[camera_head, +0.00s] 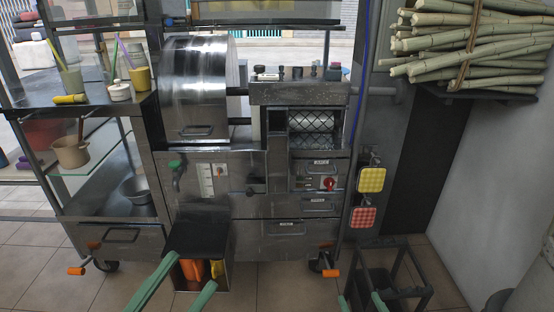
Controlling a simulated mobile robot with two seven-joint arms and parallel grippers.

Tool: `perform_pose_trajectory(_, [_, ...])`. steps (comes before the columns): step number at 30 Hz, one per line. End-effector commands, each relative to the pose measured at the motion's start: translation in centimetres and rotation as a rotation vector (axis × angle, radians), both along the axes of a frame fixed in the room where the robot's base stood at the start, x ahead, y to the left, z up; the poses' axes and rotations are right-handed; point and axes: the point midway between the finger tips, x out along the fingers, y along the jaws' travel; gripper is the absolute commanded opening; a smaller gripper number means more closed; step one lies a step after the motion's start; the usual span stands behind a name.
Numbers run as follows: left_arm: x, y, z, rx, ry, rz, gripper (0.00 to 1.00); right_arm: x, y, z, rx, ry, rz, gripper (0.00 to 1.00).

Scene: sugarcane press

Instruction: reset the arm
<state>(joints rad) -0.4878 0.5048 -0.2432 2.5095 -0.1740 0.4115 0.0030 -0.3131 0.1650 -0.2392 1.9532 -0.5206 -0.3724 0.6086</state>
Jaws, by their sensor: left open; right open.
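My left gripper (193,270) comes in at the bottom, left of the middle. Its two green fingers are spread apart, with nothing seen between their tips; they overlap the view of a dark open-fronted box. My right gripper (360,297) shows only as two green fingertips at the bottom edge, right of the middle. They are apart, in front of a dark metal frame stand. No held object shows in either gripper. The rest of both arms is out of view.
The steel sugarcane press (305,95) stands ahead on a cabinet. The dark box (200,240) holds orange and yellow items. The frame stand (400,270) is on the floor at right. Sugarcane stalks (470,45) lie on a wall shelf. Left shelves carry cups and a pot (70,152).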

Motion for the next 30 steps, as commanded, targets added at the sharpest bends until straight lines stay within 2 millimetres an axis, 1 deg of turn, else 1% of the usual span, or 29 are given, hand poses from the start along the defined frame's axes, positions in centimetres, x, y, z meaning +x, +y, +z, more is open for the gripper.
perform_pose_trajectory(3, [-0.7, -0.7, -1.2, 0.095, 0.0, -0.051, 0.5, 0.0, 0.0, 0.0, 0.0, 0.0, 0.0, 0.82])
perform_pose_trajectory(4, [0.0, -0.6, -2.3, 0.106, 0.038, -0.035, 0.5, 0.0, 0.0, 0.0, 0.0, 0.0, 0.0, 0.82])
perform_pose_trajectory(6, [1.9, 0.0, -5.1, 0.133, 0.147, 0.015, 0.5, 0.0, 0.0, 0.0, 0.0, 0.001, 0.0, 0.82])
perform_pose_trajectory(8, [3.1, 0.5, -7.5, 0.161, 0.232, 0.051, 0.5, 0.0, 0.0, 0.0, 0.0, 0.001, 0.0, 0.82])
perform_pose_trajectory(9, [3.8, 0.9, -9.1, 0.179, 0.288, 0.074, 0.5, 0.0, 0.0, 0.0, 0.0, 0.001, 0.0, 0.82])
perform_pose_trajectory(11, [4.7, 1.6, -11.6, 0.208, 0.371, 0.108, 0.5, 0.0, 0.0, 0.0, 0.0, 0.001, 0.0, 0.82])
perform_pose_trajectory(12, [5.1, 2.0, -13.3, 0.227, 0.426, 0.131, 0.5, 0.0, 0.0, 0.0, 0.0, 0.001, 0.0, 0.82])
perform_pose_trajectory(14, [5.7, 2.8, -15.8, 0.256, 0.508, 0.165, 0.5, 0.0, 0.0, 0.0, 0.0, 0.001, 0.0, 0.82])
perform_pose_trajectory(15, [5.9, 3.4, -17.5, 0.275, 0.562, 0.186, 0.5, 0.0, 0.0, 0.0, 0.0, 0.001, 0.0, 0.82])
perform_pose_trajectory(17, [6.2, 4.3, -20.0, 0.304, 0.642, 0.217, 0.5, 0.0, 0.0, 0.0, 0.0, 0.001, 0.0, 0.82])
perform_pose_trajectory(18, [6.2, 4.9, -21.8, 0.323, 0.695, 0.239, 0.5, 0.0, 0.0, 0.0, 0.0, 0.001, 0.0, 0.82])
perform_pose_trajectory(22, [5.7, 7.0, -27.1, 0.388, 0.866, 0.304, 0.5, 0.0, 0.0, 0.0, 0.0, 0.001, 0.0, 0.82])
perform_pose_trajectory(24, [6.1, 6.2, -26.1, 0.301, 0.863, 0.311, 0.5, 0.0, 0.0, 0.0, 0.0, 0.001, 0.0, 0.82])
perform_pose_trajectory(30, [6.8, 5.0, -24.9, 0.129, 0.893, 0.339, 0.5, 0.0, 0.0, 0.0, 0.0, 0.001, 0.0, 0.82])
